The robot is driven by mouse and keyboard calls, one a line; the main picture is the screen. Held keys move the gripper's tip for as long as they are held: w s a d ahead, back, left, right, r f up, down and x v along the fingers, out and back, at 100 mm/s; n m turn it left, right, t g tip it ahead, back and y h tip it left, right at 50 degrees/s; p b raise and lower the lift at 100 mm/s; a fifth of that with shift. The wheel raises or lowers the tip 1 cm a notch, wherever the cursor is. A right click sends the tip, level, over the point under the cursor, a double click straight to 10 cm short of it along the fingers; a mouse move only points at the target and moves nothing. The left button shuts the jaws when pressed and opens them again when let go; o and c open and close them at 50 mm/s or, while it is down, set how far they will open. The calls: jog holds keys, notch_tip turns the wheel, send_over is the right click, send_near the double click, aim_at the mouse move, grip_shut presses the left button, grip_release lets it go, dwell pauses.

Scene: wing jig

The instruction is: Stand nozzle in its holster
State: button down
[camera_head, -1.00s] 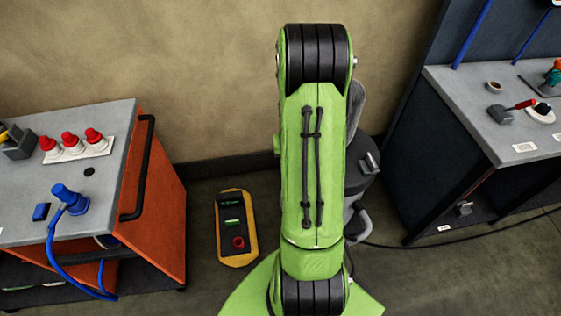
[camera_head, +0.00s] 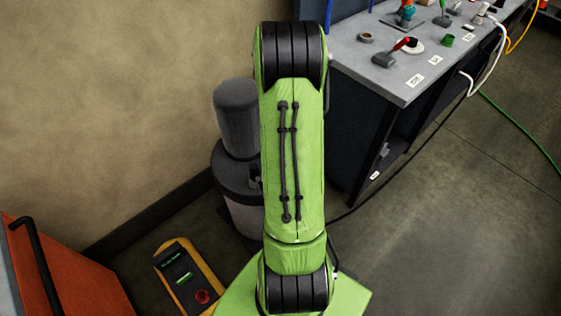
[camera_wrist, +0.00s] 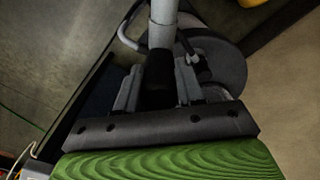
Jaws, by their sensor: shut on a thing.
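In the wrist view my gripper (camera_wrist: 158,85) is shut on the dark grip of a pale grey tube (camera_wrist: 163,12), which I take to be the nozzle. The tube runs up out of the top of that view. In the head view my green arm hides the gripper and the nozzle. I cannot pick out the holster in either view.
A grey canister machine (camera_head: 240,185) stands by the wall just left of my arm; its round body (camera_wrist: 222,62) shows beyond the fingers. A grey-topped workbench (camera_head: 385,65) is at right, an orange cart (camera_head: 70,270) at lower left. A yellow-edged floor panel (camera_head: 185,275) lies between. Floor at right is mostly open.

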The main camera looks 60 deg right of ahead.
jog(key=shift+f, duration=0.7)
jog(key=shift+f+b, duration=0.45)
jog(key=shift+b, duration=0.1)
jog(key=shift+f+b, duration=0.45)
jog(key=shift+f, duration=0.05)
jog(key=shift+f+b, duration=2)
jog(key=shift+f, duration=0.25)
